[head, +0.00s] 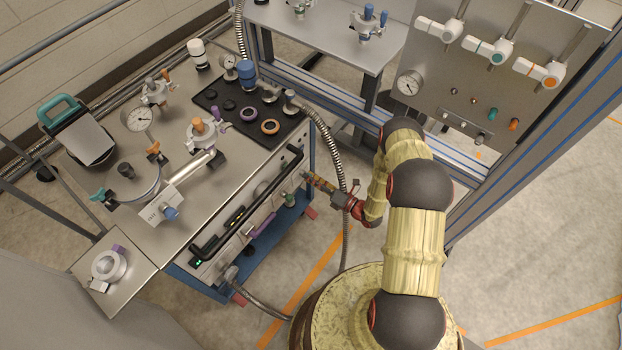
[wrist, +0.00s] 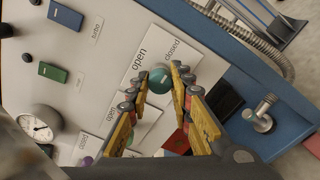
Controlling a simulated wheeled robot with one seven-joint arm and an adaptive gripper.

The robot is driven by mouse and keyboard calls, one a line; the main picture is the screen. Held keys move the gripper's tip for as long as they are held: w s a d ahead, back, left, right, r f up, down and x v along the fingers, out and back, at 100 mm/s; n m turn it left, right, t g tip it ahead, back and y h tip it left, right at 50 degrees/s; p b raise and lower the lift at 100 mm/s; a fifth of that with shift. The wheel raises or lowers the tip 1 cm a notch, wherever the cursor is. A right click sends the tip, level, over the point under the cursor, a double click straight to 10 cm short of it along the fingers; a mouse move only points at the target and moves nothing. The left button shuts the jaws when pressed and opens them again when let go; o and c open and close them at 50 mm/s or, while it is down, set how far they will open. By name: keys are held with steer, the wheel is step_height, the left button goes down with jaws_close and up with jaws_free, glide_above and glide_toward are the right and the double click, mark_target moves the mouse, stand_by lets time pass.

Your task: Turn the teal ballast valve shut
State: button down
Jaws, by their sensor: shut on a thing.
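The teal ballast valve (wrist: 160,79) shows in the wrist view as a round knob on the pale front panel, beside labels reading "open" and "closed". My gripper (wrist: 156,88) has its yellow fingers on either side of the knob and is shut on it. In the head view my gripper (head: 322,186) reaches the front side of the cart from the right. The valve cannot be made out there. Which label the knob points to cannot be told.
The panel also carries a blue switch (wrist: 65,15), a green switch (wrist: 53,72) and a round gauge (wrist: 38,125). A metal fitting (wrist: 262,113) sticks out on the right. A ribbed hose (head: 331,140) runs close by my gripper. A valve panel (head: 440,72) stands behind.

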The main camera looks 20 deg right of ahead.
steer(key=shift+d, duration=0.1)
steer(key=c, duration=1.6)
jaws_free()
steer(key=v, duration=1.2)
